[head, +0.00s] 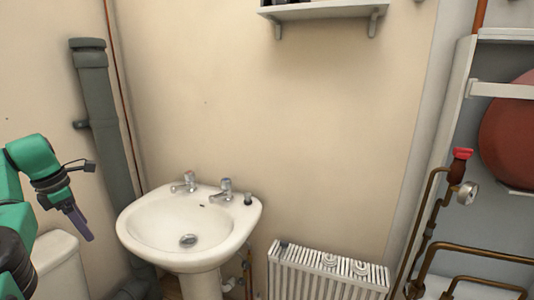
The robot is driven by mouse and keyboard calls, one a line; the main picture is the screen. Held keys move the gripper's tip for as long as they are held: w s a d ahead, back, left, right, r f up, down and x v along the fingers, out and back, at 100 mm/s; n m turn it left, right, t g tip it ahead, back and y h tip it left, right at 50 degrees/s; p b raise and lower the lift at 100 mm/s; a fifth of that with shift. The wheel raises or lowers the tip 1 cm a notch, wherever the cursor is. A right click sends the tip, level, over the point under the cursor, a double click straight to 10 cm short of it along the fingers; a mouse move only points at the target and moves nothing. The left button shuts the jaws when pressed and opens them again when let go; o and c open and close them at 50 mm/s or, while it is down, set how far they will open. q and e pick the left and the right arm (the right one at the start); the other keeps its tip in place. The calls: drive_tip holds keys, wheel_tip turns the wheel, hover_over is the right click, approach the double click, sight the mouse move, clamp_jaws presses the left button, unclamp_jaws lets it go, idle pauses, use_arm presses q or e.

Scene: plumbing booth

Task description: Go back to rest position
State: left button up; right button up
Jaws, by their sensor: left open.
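My left gripper (80,224) is at the left of the head view, on a green and black arm that comes in from the left edge. Its greyish-purple fingers point down and a little right, in front of the wall and left of the sink. It is open, and I see nothing held between its fingers. My right gripper is not in view.
A white pedestal sink (130,238) with two taps stands at centre left. A white cistern (62,262) is below my left gripper. A grey pipe (97,100) runs up the wall. A radiator (325,277), wall shelf (320,10) and cupboard with copper pipes and red vessel (512,130) are further right.

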use_arm(q)
drive_tip(key=s+a+f+m+g+y+p, duration=0.1)
drive_tip(key=s+a+f+m+g+y, duration=0.35)
drive_tip(key=a+f+y, duration=1.05)
drive_tip(key=w+d+f+m+t+h, duration=0.1)
drive_tip(key=w+d+f+m+t, duration=0.1)
drive_tip(key=d+f+m+t, duration=0.45)
drive_tip(key=w+d+f+m+t+h, duration=0.1)
drive_tip(key=w+d+f+m+t, duration=0.15)
drive_tip(key=f+m+t, duration=0.6)
drive_tip(key=s+d+f+m+h, duration=0.5)
drive_tip(key=d+f+h, duration=0.1)
drive_tip(key=d+f, duration=0.45)
drive_tip(key=s+d+f+m+g+h+p, duration=0.1)
drive_tip(key=s+d+f+m+g+h, duration=0.25)
drive_tip(key=s+d+f, duration=0.5)
drive_tip(key=s+d+f+m+g, duration=0.1)
drive_tip(key=s+d+f, duration=0.3)
drive_tip(key=s, duration=0.5)
drive_tip(key=s+d+f+m+g+h, duration=0.1)
drive_tip(key=s+d+f+g, duration=0.3)
drive_tip(key=s, duration=0.5)
drive_tip(key=s+d+f+m+g+h, duration=0.1)
drive_tip(key=s+d+f+g, duration=0.2)
drive_tip(key=s, duration=0.7)
drive_tip(key=shift+d+f, duration=0.5)
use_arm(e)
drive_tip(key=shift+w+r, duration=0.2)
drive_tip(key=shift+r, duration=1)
